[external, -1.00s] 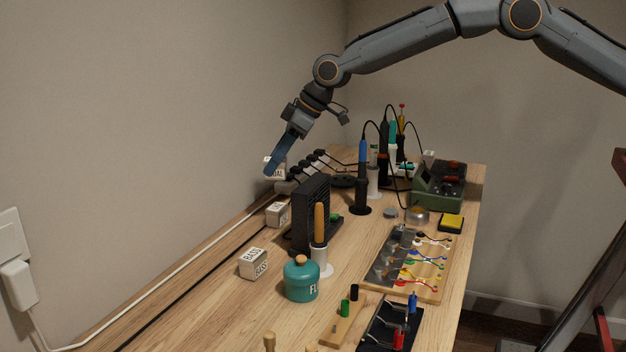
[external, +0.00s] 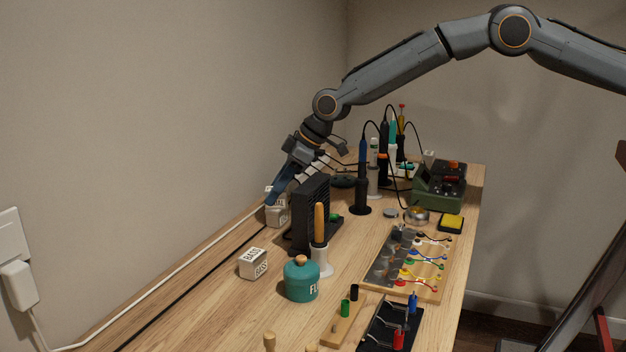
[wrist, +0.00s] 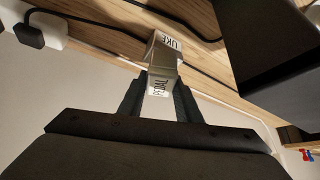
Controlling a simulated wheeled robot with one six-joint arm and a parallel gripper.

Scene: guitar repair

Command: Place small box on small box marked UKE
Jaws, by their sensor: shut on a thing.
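A small white box marked PEDAL (wrist: 158,84) is between the fingers of my gripper (wrist: 157,98) in the wrist view. In the external view my gripper (external: 276,192) points down and left, shut on it, with the held box mostly hidden by the fingers. A small box marked UKE (wrist: 166,46) lies just beyond the held box in the wrist view. In the external view the UKE box (external: 276,216) stands on the bench directly below the gripper. The two boxes look very close; I cannot tell if they touch.
A black fan-like unit (external: 311,212) stands close to the right of the UKE box. A box marked BASS (external: 253,263) and a teal jar (external: 301,281) are nearer the camera. The wall is close on the left. Cables run along the bench's rear edge.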

